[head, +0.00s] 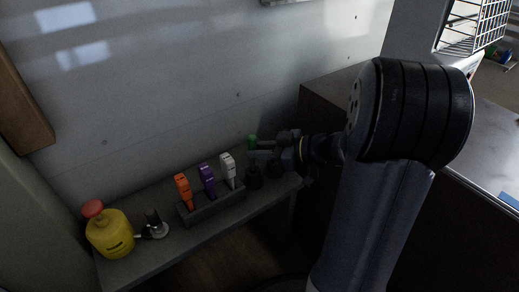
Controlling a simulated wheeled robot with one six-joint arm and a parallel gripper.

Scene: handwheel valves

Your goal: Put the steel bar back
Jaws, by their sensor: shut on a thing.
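My gripper (267,149) is at the right end of the grey shelf, above two dark round holders. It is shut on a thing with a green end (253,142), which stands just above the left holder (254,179). I take this to be the steel bar; most of it is dark and hidden by the jaws, so its steel part cannot be made out. I cannot tell whether its lower end touches the holder or is inside it. The other holder (275,170) is just to the right, partly under my gripper.
The shelf (152,262) also carries a yellow bottle with a red top (110,233), a small dark-and-silver item (154,224), and a rack (213,206) with orange, purple and white tags. A pale wall stands close behind. A dark cabinet (330,100) is to the right.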

